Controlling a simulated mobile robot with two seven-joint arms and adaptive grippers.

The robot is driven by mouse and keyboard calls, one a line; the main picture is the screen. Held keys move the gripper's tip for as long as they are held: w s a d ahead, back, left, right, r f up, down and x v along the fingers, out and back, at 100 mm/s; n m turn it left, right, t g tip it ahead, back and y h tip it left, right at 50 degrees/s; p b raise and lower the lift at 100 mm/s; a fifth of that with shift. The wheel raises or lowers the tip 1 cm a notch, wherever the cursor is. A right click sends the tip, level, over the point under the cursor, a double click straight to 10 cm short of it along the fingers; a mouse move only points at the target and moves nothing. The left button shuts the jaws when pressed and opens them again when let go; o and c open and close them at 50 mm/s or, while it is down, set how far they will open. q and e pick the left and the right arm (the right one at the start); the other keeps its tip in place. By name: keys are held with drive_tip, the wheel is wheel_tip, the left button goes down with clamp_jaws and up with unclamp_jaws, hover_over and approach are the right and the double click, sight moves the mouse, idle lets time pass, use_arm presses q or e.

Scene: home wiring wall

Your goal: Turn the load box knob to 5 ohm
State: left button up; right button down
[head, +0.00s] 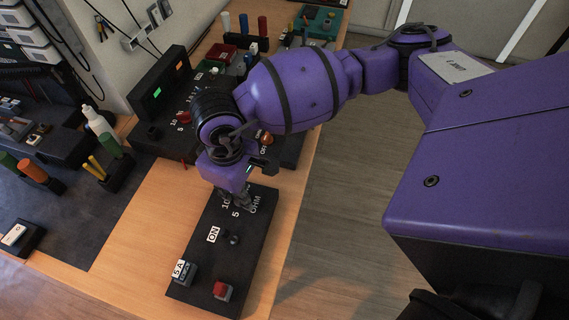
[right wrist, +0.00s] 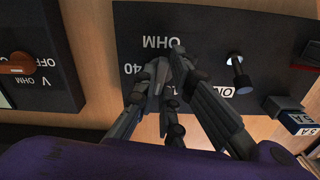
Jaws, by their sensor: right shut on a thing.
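The load box (head: 210,258) is a black panel lying on the wooden bench, with white OHM, 10 and 5 marks near its far end. In the right wrist view the load box (right wrist: 195,30) shows the marks OHM and 40. My right gripper (head: 243,200) is over the far end of the box, at these marks. In the right wrist view my right gripper (right wrist: 172,68) is shut on the knob, which the fingers hide. I cannot read which mark the knob points to. My left gripper is not in view.
A meter with an orange knob (right wrist: 22,64) stands close by.

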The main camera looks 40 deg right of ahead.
drive_tip(key=shift+f+n+b, duration=0.1)
drive_tip(key=shift+n+b, duration=0.5)
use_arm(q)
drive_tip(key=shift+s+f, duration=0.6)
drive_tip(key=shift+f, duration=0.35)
use_arm(e)
drive_tip(key=shift+n, duration=0.4)
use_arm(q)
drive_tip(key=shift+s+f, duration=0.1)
use_arm(e)
drive_tip(key=shift+n+b, duration=0.7)
drive_tip(key=shift+b, duration=0.15)
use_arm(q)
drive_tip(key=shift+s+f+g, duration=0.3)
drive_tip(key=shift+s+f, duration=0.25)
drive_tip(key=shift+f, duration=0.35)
use_arm(e)
drive_tip(key=shift+n, duration=0.3)
